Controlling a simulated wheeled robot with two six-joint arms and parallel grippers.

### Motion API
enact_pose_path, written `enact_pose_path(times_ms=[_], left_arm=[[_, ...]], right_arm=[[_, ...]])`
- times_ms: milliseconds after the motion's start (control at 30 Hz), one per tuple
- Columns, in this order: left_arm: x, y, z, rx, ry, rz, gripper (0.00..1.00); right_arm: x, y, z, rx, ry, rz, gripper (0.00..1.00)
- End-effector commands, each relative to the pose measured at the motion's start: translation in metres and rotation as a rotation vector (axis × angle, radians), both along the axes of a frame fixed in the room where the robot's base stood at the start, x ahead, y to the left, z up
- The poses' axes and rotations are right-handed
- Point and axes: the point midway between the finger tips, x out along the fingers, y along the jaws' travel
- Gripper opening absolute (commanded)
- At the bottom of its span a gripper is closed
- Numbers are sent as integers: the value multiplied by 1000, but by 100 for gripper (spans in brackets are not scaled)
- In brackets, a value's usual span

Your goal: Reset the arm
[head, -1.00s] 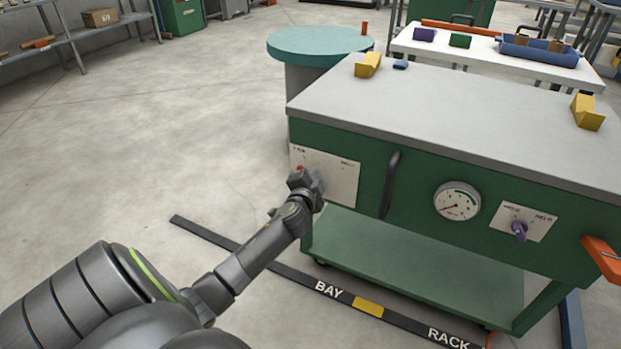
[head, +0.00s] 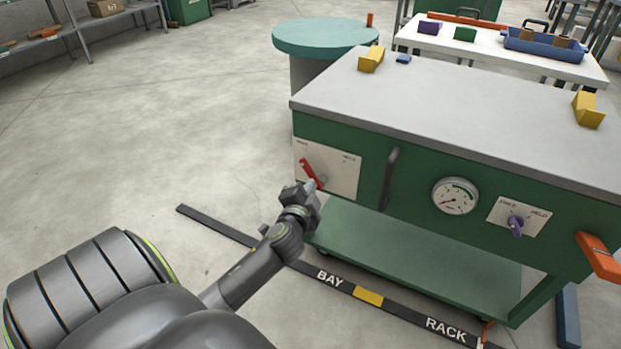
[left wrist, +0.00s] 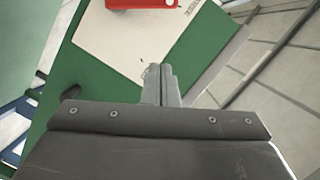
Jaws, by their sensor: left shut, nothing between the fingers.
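My left gripper (head: 312,187) is shut and empty, just below and beside the red lever (head: 308,170) on the white plate (head: 342,172) at the left of the green cabinet front. I cannot tell from the head view whether it touches the lever. In the left wrist view the shut fingers (left wrist: 161,84) point at the lower part of the white plate (left wrist: 115,40), and the red lever (left wrist: 140,3) is cut off at the top edge, apart from the fingertips. My right gripper is not in view.
A round teal-topped table (head: 325,37) stands behind. The floor at left is clear. A black floor strip (head: 215,228) runs below.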

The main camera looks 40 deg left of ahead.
Motion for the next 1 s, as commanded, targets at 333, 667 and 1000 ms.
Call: enact_pose_path(times_ms=[333,667,1000], left_arm=[[0,0,0,0,0,0,0],[-88,-19,-97,-378,242,168,0],[-250,-108,-192,-945,681,403,0]], right_arm=[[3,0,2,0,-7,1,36],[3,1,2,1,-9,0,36],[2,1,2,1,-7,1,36]])
